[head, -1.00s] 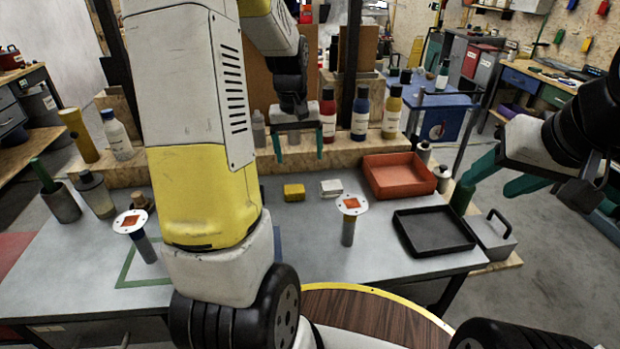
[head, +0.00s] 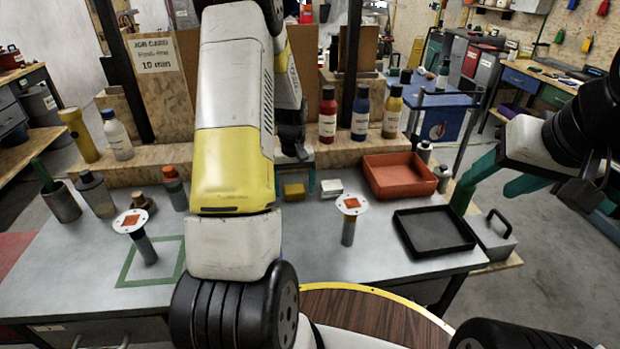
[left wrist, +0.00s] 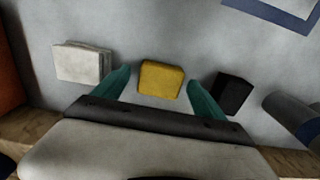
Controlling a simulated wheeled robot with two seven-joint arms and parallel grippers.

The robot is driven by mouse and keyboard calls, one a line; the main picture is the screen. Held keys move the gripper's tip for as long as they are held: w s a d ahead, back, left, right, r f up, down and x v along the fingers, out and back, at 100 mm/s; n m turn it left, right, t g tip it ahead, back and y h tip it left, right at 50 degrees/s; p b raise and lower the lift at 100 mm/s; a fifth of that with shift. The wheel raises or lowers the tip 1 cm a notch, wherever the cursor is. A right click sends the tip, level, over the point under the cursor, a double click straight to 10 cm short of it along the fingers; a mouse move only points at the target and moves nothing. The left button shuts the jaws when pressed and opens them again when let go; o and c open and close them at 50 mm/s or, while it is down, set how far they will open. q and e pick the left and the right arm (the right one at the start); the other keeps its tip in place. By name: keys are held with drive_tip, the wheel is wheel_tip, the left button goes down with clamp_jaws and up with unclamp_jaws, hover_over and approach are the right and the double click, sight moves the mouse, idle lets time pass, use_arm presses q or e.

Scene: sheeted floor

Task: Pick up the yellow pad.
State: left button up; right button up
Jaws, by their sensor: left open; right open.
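The yellow pad (head: 294,191) lies on the grey table, left of a white pad (head: 331,188) in the head view. In the left wrist view the yellow pad (left wrist: 161,79) sits between and just beyond the two teal fingertips of my left gripper (left wrist: 162,80). My left gripper (head: 297,180) is open and empty; in the head view my own arm hides part of it. Whether its fingers touch the pad I cannot tell. My right gripper (head: 487,190) is open, off to the right beside the table, far from the pad.
The white pad (left wrist: 82,63) and a black block (left wrist: 232,93) lie on either side of the yellow pad in the left wrist view. A red tray (head: 399,177) and a black tray (head: 434,231) stand to the right. Several bottles (head: 361,113) stand on the wooden ledge behind.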

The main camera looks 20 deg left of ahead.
sight(294, 189)
use_arm(q)
drive_tip(key=shift+f, duration=0.15)
drive_tip(key=c, duration=1.4)
drive_tip(key=shift+c, duration=0.2)
drive_tip(key=shift+r, duration=0.8)
drive_tip(key=shift+s+d+r, duration=0.1)
drive_tip(key=shift+s+r, duration=0.1)
drive_tip(key=shift+r, duration=0.9)
drive_tip(key=s+d, duration=0.2)
drive_tip(key=s, duration=0.2)
drive_tip(key=s+d, duration=0.2)
drive_tip(key=s, duration=0.3)
drive_tip(key=s+d+r, duration=0.1)
drive_tip(key=s+d, duration=0.2)
drive_tip(key=s, duration=0.2)
drive_tip(key=shift+r, duration=0.1)
